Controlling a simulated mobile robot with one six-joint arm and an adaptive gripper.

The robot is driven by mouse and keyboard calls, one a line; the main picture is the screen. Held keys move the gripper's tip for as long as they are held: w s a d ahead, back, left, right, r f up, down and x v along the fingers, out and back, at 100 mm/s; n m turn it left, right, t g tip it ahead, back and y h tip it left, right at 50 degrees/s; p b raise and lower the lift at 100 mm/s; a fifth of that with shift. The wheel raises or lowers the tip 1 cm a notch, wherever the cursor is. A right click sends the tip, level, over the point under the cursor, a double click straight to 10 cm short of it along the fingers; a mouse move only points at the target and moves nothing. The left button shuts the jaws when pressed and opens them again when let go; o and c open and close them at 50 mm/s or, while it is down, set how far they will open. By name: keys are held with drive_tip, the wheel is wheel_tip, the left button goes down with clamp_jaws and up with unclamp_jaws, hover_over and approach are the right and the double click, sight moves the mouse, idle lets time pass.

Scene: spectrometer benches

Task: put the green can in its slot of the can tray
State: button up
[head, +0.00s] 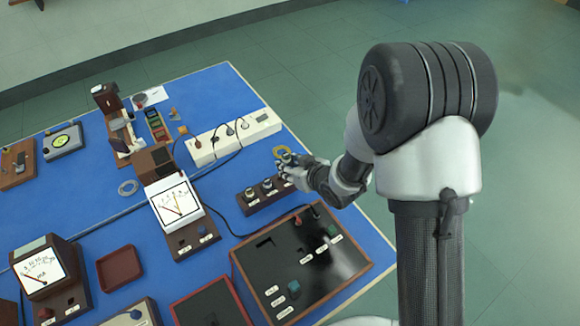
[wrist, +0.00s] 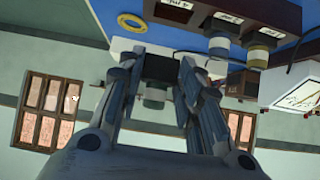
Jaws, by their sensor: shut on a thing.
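My gripper (wrist: 158,82) is shut on the green can (wrist: 155,86), which shows between the fingers in the wrist view with a dark body and a grey-green part. In the head view my gripper (head: 284,164) is by the right end of the can tray (head: 262,204), on its far side; the fingers mostly hide the can there. The tray is a dark brown block with white labels on its front. Other cans stand in it; two show in the wrist view, one with a yellow band (wrist: 259,52). The held can appears apart from the tray (wrist: 180,15).
A white power strip (head: 232,138) with cables stands behind the tray. A black panel box (head: 300,265) is in front, and a white-faced meter (head: 176,205) is to the left.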

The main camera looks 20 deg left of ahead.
sight(291, 186)
drive_tip(key=shift+a, duration=0.2)
drive_tip(key=shift+f+b, duration=2.2)
drive_tip(key=shift+f, duration=0.65)
drive_tip(key=shift+s+d+f+b, duration=0.3)
drive_tip(key=shift+s+f+b, duration=0.1)
drive_tip(key=shift+f+b, duration=0.3)
drive_tip(key=o, duration=0.8)
drive_tip(key=shift+f, duration=0.1)
drive_tip(key=o, duration=0.4)
drive_tip(key=shift+w+a+f, duration=0.15)
drive_tip(key=shift+f, duration=0.05)
drive_tip(key=shift+r, duration=0.1)
drive_tip(key=shift+w+a+r+v, duration=0.1)
drive_tip(key=shift+w+r+v, duration=0.1)
drive_tip(key=shift+v, duration=1.15)
drive_tip(key=shift+w+a+r+v, duration=0.1)
drive_tip(key=shift+r+v, duration=0.05)
drive_tip(key=shift+v, duration=1.15)
drive_tip(key=shift+w+r+v, duration=0.1)
drive_tip(key=shift+r+v, duration=0.1)
drive_tip(key=shift+v, duration=1.15)
